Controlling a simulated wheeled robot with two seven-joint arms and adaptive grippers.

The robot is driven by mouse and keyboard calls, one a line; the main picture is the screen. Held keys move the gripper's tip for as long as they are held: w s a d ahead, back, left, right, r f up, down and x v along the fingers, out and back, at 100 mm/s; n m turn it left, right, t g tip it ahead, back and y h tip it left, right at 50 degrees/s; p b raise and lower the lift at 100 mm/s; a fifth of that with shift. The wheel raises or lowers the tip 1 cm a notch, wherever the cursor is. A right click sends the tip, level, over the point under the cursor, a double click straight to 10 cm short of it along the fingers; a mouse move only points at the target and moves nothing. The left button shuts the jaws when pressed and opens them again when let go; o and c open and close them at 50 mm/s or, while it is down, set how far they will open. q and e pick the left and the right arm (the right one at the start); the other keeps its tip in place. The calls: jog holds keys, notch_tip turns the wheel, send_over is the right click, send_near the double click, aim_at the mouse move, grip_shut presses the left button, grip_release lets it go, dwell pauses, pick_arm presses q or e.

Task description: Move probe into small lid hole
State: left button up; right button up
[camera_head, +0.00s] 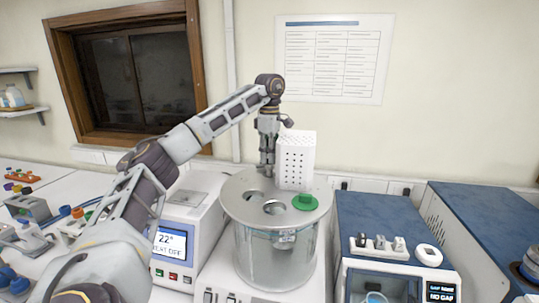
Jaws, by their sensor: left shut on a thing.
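My left gripper (267,170) points down over the back left of the round metal lid (240,208) on a clear glass vessel (255,258). It is shut on what seems to be the probe, which is mostly hidden by the fingers. The lid has two open round holes, a left one (253,196) and a front one (274,208). A green stopper (305,203) sits at the lid's right side. I cannot tell whether the gripper's lower tip touches the lid. My right gripper is not in view.
A white perforated box (296,160) stands close right of the gripper, at the lid's back edge. A display unit (172,245) is left of the vessel. A blue-topped machine (385,230) is to its right. A wall is behind.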

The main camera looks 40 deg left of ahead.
pick_arm(q)
jog(key=shift+f+b, duration=0.35)
jog(key=shift+f, duration=0.4)
dwell(0.8)
jog(key=o, duration=0.8)
jog(key=shift+r+p, duration=0.35)
jog(key=shift+r, duration=5.15)
